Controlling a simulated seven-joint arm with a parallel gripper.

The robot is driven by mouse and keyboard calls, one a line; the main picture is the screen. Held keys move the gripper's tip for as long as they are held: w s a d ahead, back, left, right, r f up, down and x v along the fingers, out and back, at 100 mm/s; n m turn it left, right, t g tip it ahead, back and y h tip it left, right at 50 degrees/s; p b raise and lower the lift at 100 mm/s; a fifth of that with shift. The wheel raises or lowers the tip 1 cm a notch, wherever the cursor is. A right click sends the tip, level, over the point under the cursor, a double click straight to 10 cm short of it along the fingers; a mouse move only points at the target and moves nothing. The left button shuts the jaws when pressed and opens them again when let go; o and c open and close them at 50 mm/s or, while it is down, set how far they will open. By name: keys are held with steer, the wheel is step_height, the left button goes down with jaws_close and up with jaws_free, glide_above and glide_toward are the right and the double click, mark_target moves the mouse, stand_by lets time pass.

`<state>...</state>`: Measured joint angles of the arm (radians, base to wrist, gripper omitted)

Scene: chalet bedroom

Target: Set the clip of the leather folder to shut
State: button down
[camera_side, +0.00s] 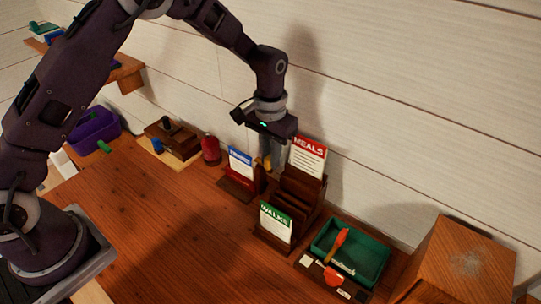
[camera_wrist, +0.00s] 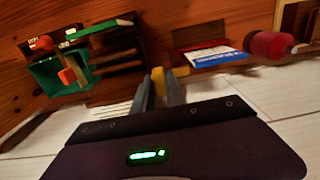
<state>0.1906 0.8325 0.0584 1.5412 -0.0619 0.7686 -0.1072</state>
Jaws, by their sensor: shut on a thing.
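My gripper (camera_side: 268,160) points down over the desk, just left of the brown slotted rack (camera_side: 300,187). It is shut on a small yellow thing (camera_side: 264,163), which also shows between the fingertips in the wrist view (camera_wrist: 158,75). The fingers hide most of it, and I cannot tell whether it is a clip or part of something bigger. I cannot make out the leather folder or its clip for certain in either view. The wrist view is blurred.
A red MEALS card (camera_side: 308,156), a green WALKS card (camera_side: 276,222) and a blue-topped card (camera_side: 241,161) stand close around my gripper. A green tray (camera_side: 371,279) holds an orange-handled tool. A red cylinder (camera_side: 211,151) stands left. The front desk is clear; the wall is close behind.

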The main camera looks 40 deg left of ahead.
mark_target(258, 159)
steer(key=shift+a, duration=2.05)
steer(key=c, duration=1.4)
jaws_free()
steer(key=shift+o, duration=0.2)
step_height(258, 159, up, 7)
steer(key=shift+r, duration=0.1)
